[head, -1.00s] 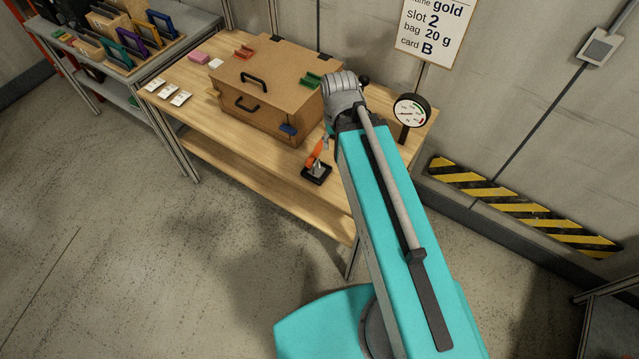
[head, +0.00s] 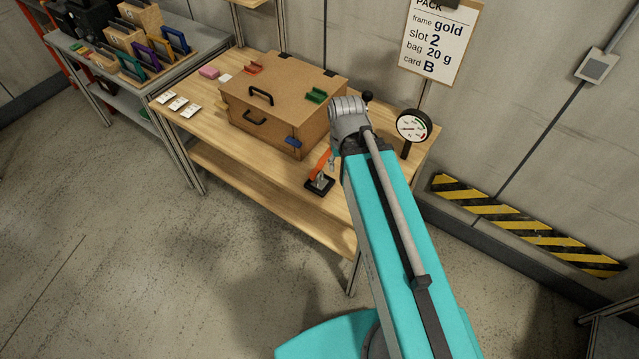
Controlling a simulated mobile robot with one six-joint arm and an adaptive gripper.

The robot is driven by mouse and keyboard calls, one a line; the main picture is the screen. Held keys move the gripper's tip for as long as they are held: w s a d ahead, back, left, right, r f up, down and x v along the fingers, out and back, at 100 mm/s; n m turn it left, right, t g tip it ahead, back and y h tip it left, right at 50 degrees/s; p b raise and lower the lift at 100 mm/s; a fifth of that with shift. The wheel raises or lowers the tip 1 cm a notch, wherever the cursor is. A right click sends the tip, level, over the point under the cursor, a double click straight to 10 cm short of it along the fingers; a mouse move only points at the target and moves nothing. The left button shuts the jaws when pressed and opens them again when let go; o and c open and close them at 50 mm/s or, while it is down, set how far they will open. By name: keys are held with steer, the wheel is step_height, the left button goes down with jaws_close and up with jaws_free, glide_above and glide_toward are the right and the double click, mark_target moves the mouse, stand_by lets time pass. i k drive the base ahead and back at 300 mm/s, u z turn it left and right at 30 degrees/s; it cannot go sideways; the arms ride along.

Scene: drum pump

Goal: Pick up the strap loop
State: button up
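An orange strip (head: 322,161), which looks like the strap loop, slants up from a small black base (head: 319,186) near the front edge of the wooden table. A small grey metal piece shows on the base. My teal arm reaches over the table from the lower right, and its grey wrist end is just above and right of the strip. A small grey part, possibly my gripper (head: 332,161), shows beside the strip's upper end. The arm hides most of this area. I cannot tell whether the fingers are open or whether they touch the strip.
A brown box (head: 265,130) with black handles stands behind and left of the strip. A round gauge (head: 413,127) stands right of my wrist. White cards (head: 178,104) lie at the table's left. A shelf with coloured frames (head: 140,70) stands farther left.

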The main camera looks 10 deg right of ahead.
mark_target(320, 182)
steer(key=u, duration=0.25)
steer(key=k, duration=1.5)
steer(key=z, duration=0.55)
steer(key=i, duration=1.05)
steer(key=u, duration=0.05)
